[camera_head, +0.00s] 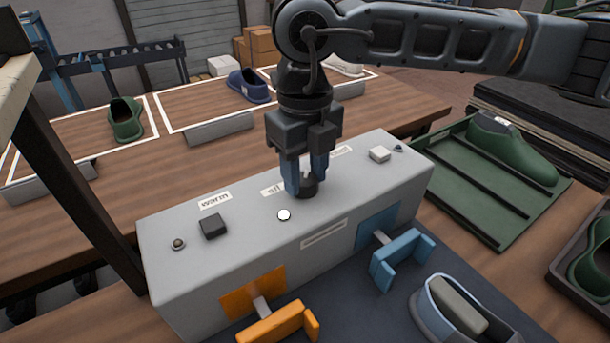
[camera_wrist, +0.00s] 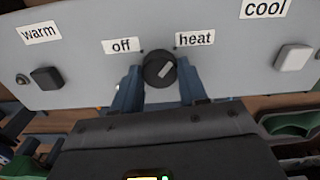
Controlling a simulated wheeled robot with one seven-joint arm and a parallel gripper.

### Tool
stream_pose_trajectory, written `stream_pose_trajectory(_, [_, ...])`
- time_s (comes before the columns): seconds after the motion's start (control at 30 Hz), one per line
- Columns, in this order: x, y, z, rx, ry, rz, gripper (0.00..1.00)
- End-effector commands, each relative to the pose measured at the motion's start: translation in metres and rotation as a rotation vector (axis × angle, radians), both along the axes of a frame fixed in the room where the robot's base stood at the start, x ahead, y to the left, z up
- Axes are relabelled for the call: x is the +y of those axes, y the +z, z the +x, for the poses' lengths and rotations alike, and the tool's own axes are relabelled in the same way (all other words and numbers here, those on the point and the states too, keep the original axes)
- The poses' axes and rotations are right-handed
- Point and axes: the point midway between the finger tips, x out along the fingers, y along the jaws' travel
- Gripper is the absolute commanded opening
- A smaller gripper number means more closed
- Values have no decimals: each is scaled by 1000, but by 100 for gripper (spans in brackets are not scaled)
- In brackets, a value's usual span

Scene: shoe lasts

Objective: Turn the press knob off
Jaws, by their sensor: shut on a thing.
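The press knob (camera_wrist: 158,72) is black and round, set in the top of a long grey control box (camera_head: 170,260). In the wrist view its pale pointer mark slants up and right, towards the "heat" label (camera_wrist: 195,39). The "off" label (camera_wrist: 122,46) is at the knob's upper left. My gripper (camera_wrist: 160,76) has its blue fingers on the left and right sides of the knob, shut on it. In the head view the gripper (camera_head: 305,182) points down over the box, and its fingers partly hide the knob (camera_head: 308,189).
A black button (camera_head: 213,226) under "warm" and a white button (camera_head: 379,155) near "cool" stand on the box. Orange (camera_head: 270,325) and blue (camera_head: 402,258) brackets jut from its front. A grey-blue shoe (camera_head: 440,310) lies front right; a green tray (camera_head: 450,190) is at right.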

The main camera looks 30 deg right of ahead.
Motion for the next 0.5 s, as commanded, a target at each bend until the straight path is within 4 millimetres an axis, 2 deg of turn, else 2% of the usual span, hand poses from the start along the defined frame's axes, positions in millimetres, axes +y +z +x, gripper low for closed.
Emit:
stream_pose_trajectory(0.13, [0,-6,1,-4,101,-4,12])
stream_pose_trajectory(0.5, [0,-7,0,-2,443,-3,12])
